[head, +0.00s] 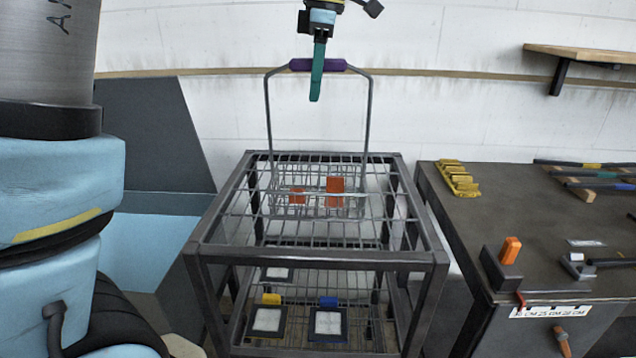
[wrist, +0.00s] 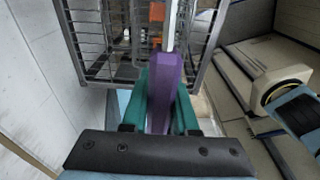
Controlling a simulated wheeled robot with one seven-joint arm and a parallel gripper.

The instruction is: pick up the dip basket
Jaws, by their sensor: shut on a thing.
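The dip basket (head: 345,208) is a wire basket with a tall wire handle and a purple grip (head: 300,65). In the head view it is at the far part of the dark metal rack, with orange blocks (head: 335,190) in it. My gripper (head: 317,92) has green fingers and is shut on the purple grip at the top of the handle. In the wrist view the purple grip (wrist: 165,85) lies between the green fingers. I cannot tell whether the basket's bottom touches the rack.
The dark metal rack (head: 318,258) has an open grid top and a lower shelf with framed tiles (head: 328,322). A dark bench (head: 475,215) stands to the right with yellow pieces (head: 458,178) and tools. A white wall (head: 440,110) is behind; a wooden shelf (head: 585,52) is at upper right.

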